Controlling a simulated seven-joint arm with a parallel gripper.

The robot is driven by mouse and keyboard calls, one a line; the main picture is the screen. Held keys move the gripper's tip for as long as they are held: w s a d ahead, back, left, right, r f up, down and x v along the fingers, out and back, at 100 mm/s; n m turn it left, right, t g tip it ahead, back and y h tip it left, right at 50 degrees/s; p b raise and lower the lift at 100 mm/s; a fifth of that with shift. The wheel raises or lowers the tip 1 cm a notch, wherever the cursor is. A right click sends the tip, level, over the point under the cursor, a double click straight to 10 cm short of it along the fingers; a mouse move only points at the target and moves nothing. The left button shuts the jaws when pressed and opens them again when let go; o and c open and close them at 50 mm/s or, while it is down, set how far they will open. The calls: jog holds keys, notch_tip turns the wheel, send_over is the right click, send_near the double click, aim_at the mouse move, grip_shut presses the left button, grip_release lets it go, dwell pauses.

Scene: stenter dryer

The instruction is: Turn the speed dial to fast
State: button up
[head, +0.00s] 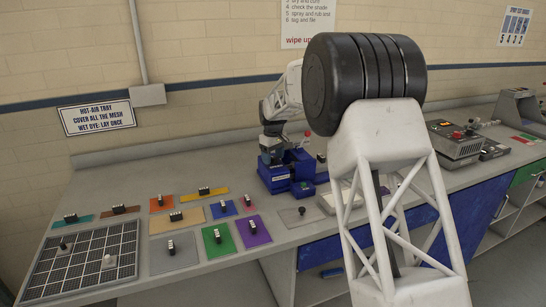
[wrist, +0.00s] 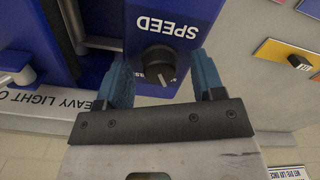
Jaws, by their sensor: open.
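The speed dial is a round black knob (wrist: 159,62) on a blue panel, below the upside-down white word SPEED, in the wrist view. A pale mark on the knob points down in that view, towards my gripper's body. My gripper (wrist: 164,74) is open, with one blue finger on each side of the knob and a visible gap on both sides. I cannot tell how deep the fingertips reach along the knob. In the head view the blue machine (head: 275,180) stands on the bench with my gripper (head: 270,158) at its left; the dial is not clear there.
Several coloured mats (head: 175,255) with small dark-handled pieces lie on the bench left of the machine. A mesh tray (head: 85,262) is at the front left. A grey control box (head: 455,143) stands farther right. My arm hides part of the bench.

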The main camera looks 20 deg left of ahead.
jog(key=c, duration=0.9)
jog(key=shift+m, duration=0.4)
jog(key=m, duration=1.1)
jog(key=o, duration=0.9)
